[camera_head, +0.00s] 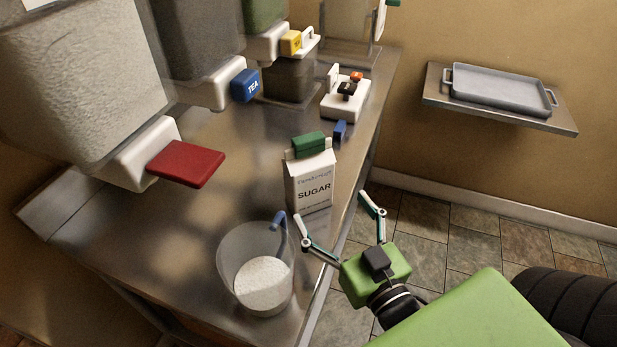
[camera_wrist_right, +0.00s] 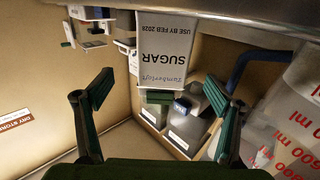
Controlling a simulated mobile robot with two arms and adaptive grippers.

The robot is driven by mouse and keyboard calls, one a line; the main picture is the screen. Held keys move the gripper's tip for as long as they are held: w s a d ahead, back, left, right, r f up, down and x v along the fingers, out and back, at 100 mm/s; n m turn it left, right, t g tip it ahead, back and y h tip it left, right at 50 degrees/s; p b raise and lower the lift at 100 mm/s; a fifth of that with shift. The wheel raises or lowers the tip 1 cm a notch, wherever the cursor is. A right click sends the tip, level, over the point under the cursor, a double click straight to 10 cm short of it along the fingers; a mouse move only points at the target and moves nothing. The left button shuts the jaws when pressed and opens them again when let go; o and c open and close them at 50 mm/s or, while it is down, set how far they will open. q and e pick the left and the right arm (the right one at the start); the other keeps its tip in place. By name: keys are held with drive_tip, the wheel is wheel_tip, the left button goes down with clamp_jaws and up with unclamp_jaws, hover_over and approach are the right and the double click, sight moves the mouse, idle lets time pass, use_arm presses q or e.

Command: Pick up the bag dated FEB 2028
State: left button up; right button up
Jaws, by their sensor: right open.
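The white SUGAR bag (camera_head: 312,185) stands upright on the steel counter near its right edge, with a green clip (camera_head: 308,143) on its top. In the right wrist view the bag (camera_wrist_right: 165,50) appears upside down and reads USE BY FEB 2028. My right gripper (camera_head: 331,207) is open and empty in front of the bag, apart from it, its fingers spread toward it. Both fingers also show in the right wrist view (camera_wrist_right: 160,90), one on each side below the bag. My left gripper is not in view.
A clear measuring jug (camera_head: 228,262) with white powder and a blue handle (camera_head: 280,224) stands left of my right gripper. Dispensers with a red (camera_head: 187,163) and a blue TEA lever (camera_head: 245,85) overhang the counter. A grey tray (camera_head: 500,90) lies on a wall shelf.

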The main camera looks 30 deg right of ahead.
sight(315, 189)
drive_tip(key=w, duration=0.4)
drive_tip(key=shift+d+p, duration=0.1)
drive_tip(key=shift+p, duration=0.25)
drive_tip(key=shift+w, duration=0.5)
drive_tip(key=w+p, duration=0.1)
drive_tip(key=w, duration=0.3)
drive_tip(key=shift+w, duration=0.4)
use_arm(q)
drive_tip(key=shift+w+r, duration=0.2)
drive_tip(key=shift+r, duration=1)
use_arm(e)
drive_tip(key=shift+f, duration=0.1)
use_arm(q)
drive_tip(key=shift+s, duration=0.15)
use_arm(e)
drive_tip(key=c, duration=1.3)
